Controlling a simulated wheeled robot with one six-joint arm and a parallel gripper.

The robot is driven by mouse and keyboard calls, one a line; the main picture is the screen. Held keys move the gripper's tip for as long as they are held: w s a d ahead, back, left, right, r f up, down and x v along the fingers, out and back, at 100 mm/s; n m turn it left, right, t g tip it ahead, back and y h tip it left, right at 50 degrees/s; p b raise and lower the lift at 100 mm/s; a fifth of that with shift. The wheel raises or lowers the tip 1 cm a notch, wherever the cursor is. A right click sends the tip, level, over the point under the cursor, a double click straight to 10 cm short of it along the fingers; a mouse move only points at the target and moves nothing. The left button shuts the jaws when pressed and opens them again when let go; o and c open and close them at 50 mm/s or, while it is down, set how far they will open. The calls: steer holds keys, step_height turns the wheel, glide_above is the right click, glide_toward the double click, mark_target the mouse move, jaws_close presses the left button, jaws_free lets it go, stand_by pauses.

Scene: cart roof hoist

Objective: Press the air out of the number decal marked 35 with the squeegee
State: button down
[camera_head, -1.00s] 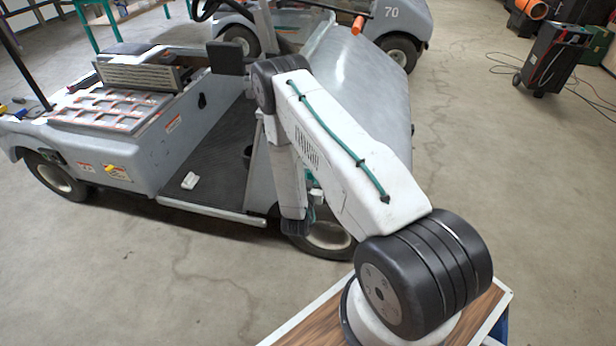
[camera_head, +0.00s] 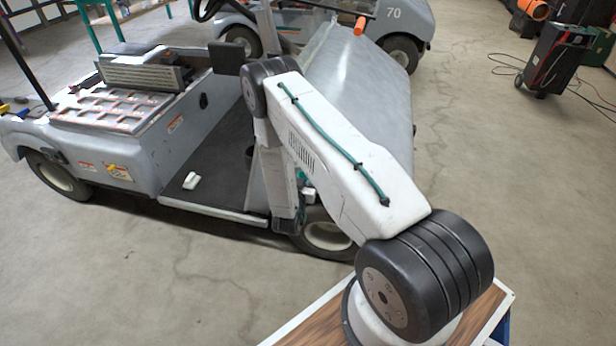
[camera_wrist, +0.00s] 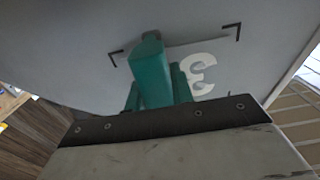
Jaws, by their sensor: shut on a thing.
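The decal (camera_wrist: 218,66) shows in the wrist view as a pale patch with a white 3 on a grey panel (camera_wrist: 85,50). Black corner marks sit beyond its left and right sides. The second digit is hidden behind the teal parts. My gripper (camera_wrist: 157,94) is shut on a teal block, apparently the squeegee (camera_wrist: 152,72), which stands in front of the decal's left part. I cannot tell whether its far edge touches the panel. In the head view, the arm's end hangs beside the cart's front, and squeegee and decal cannot be made out.
The grey cart (camera_head: 110,145) fills the left, with an open footwell (camera_head: 215,165) and a small white object (camera_head: 191,181) on its floor. A second cart marked 70 (camera_head: 412,25) stands behind. A black wheeled unit (camera_head: 553,62) with cables is at right. The right floor is mostly clear.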

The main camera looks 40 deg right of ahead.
steer(key=w+a, duration=0.4)
steer(key=w, duration=0.2)
steer(key=shift+a, duration=0.3)
stand_by(0.8)
steer(key=shift+w, duration=0.1)
steer(key=v, duration=0.7)
stand_by(0.4)
stand_by(0.4)
